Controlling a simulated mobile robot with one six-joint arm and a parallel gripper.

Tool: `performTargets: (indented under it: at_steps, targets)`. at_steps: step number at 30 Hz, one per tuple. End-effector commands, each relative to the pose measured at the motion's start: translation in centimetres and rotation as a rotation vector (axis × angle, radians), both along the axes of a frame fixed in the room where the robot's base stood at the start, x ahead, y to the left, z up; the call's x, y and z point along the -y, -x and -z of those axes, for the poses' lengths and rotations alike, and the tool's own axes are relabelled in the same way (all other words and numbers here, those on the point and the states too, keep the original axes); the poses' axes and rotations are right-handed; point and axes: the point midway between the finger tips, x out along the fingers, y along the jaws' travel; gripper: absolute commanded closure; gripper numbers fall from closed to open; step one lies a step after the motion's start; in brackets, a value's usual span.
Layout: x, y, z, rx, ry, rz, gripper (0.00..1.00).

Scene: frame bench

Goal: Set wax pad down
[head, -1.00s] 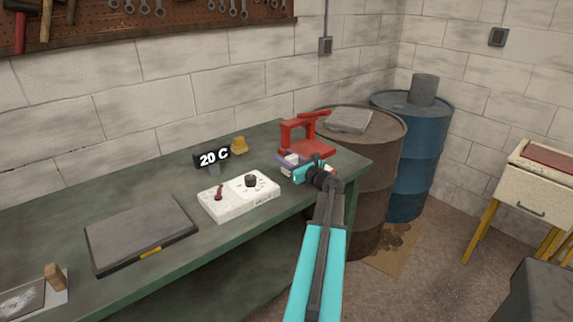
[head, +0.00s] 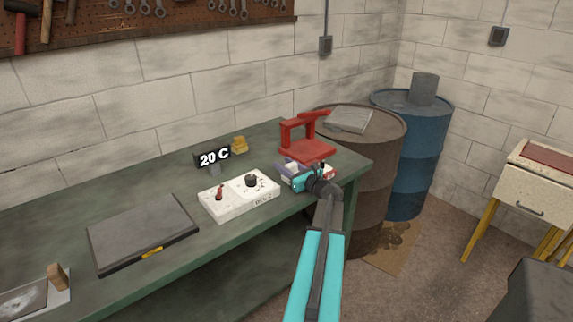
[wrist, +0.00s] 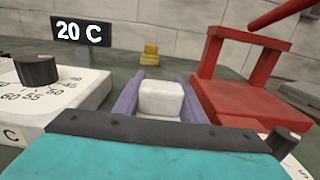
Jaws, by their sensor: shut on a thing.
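My gripper (wrist: 160,77) has purple fingers and is shut on a small white block, the wax pad (wrist: 161,100). In the head view my gripper (head: 291,170) is over the bench's right end, in front of the red press-like stand. The pad shows there only as a small pale patch between the fingers. I cannot tell whether its underside touches the bench (head: 130,283).
The red stand (head: 307,149) is close behind and right of my gripper. A white dial box (head: 238,196) is at left, with a 20 C display (head: 214,158) and a yellow block (head: 239,145) behind. A dark plate (head: 140,230) lies farther left.

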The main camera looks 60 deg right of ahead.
Motion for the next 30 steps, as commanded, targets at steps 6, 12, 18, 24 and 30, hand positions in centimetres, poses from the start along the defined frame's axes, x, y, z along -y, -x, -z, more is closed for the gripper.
performTargets:
  at_steps: [6, 12, 18, 24, 30]
  targets:
    - [0.01, 0.01, 0.12, 0.0, 0.0, 0.0, 0.86]
    - [0.02, 0.03, 0.23, 0.0, 0.0, 0.0, 0.54]
    - [0.02, 0.03, 0.23, 0.0, 0.0, 0.001, 0.44]
    - [0.04, 0.04, 0.19, 0.0, 0.0, 0.001, 0.44]
    - [0.04, 0.06, -0.24, 0.0, 0.0, 0.001, 0.44]
